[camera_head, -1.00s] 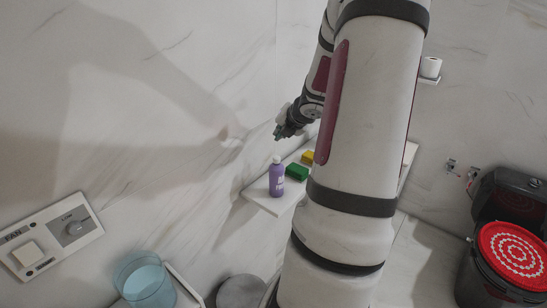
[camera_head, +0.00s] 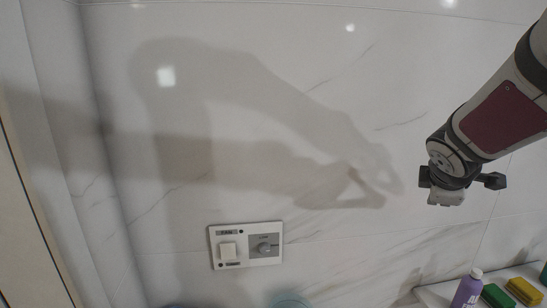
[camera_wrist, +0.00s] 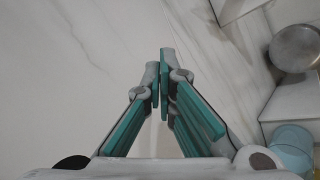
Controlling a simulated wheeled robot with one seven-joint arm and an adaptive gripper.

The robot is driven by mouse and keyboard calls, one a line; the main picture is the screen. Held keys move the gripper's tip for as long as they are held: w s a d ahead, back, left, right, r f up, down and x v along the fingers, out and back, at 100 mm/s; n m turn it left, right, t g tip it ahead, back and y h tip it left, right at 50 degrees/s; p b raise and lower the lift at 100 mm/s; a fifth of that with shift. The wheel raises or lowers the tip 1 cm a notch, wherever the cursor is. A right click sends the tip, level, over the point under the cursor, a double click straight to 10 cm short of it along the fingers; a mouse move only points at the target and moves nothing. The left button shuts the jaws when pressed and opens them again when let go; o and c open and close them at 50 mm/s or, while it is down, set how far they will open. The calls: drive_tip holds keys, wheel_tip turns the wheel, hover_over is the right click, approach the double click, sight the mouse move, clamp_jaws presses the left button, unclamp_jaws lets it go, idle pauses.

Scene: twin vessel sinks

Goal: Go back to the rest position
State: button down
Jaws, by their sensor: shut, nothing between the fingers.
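My gripper shows in the wrist view (camera_wrist: 161,75) with its two teal-padded fingers together at the tips and nothing between them. Pale marble wall lies behind the fingers. In the head view my wrist end hangs at the right, in front of the wall, above the shelf and apart from it. The fingertips are not clear there.
A switch panel (camera_head: 246,245) is on the wall. A purple bottle (camera_head: 467,291), a green block (camera_head: 497,296) and a yellow sponge (camera_head: 524,292) stand on a white shelf (camera_head: 434,295) at lower right. A blue cup (camera_wrist: 292,147) and a grey round object (camera_wrist: 296,48) show in the wrist view.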

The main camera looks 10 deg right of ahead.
drive_tip(key=s+a+m+y, duration=0.3)
drive_tip(key=s+a+m, duration=0.2)
drive_tip(key=a, duration=0.9)
drive_tip(key=s+a+m+y, duration=0.4)
drive_tip(key=s+a, duration=0.5)
drive_tip(key=a, duration=0.5)
drive_tip(key=shift+s+r+m, duration=0.2)
drive_tip(key=shift+r+m, duration=0.05)
drive_tip(key=shift+m, duration=0.15)
drive_tip(key=shift+a, duration=0.1)
